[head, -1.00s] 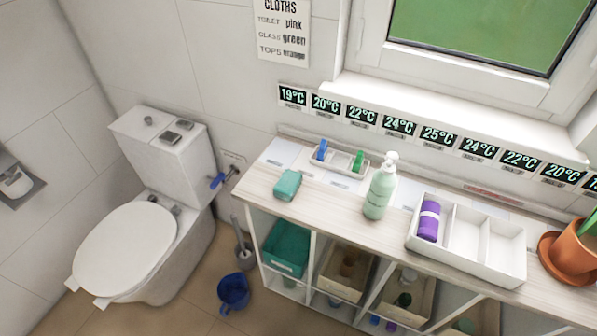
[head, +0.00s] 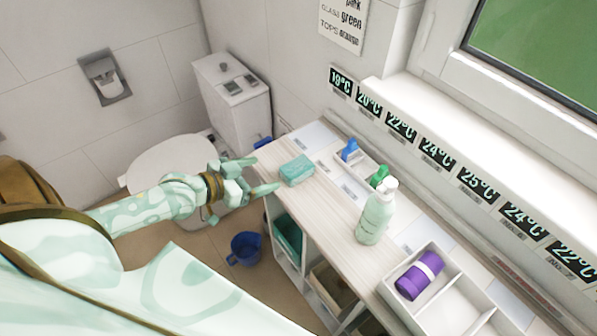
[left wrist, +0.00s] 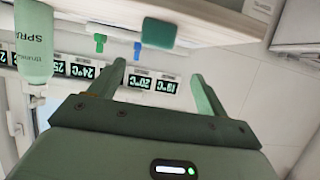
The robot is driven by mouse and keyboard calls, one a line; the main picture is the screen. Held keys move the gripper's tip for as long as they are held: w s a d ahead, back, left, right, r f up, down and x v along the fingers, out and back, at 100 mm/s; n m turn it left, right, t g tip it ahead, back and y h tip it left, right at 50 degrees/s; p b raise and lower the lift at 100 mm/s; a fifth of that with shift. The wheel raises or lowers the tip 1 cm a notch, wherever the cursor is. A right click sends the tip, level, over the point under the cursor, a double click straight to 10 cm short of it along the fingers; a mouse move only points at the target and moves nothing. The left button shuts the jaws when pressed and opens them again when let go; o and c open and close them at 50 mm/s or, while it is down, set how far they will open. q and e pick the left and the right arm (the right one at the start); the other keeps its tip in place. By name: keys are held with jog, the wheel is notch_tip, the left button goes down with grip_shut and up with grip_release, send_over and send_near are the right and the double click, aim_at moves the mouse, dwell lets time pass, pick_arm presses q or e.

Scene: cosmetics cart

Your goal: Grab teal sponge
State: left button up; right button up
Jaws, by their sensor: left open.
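The teal sponge (head: 297,170) lies on the near left end of the wooden cart top. My left gripper (head: 268,174) comes in from the left, its open fingers pointing at the sponge with a small gap between. In the left wrist view, the sponge (left wrist: 158,33) shows beyond the tips of the open left gripper (left wrist: 158,69), centred between them, and nothing is held. My right gripper is in neither view.
A green spray bottle (head: 375,215) stands to the right of the sponge. A small tray (head: 362,168) with a blue and a green item is behind it. A white divided box (head: 446,300) holds a purple roll (head: 420,275). A toilet (head: 237,110) and blue bucket (head: 245,248) are left of the cart.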

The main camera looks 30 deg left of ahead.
aim_at(289, 170)
pick_arm(q)
jog(key=x, duration=0.4)
jog(key=shift+w+d+f+b, duration=0.1)
jog(key=shift+w+b, duration=0.05)
jog(key=shift+b, duration=0.2)
jog(key=x, duration=0.1)
jog(key=b+x, duration=0.1)
jog(key=x, duration=0.3)
jog(key=shift+d+f, duration=0.35)
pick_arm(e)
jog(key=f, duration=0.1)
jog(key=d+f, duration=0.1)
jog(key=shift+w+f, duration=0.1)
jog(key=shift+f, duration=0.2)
pick_arm(q)
jog(key=c, duration=1)
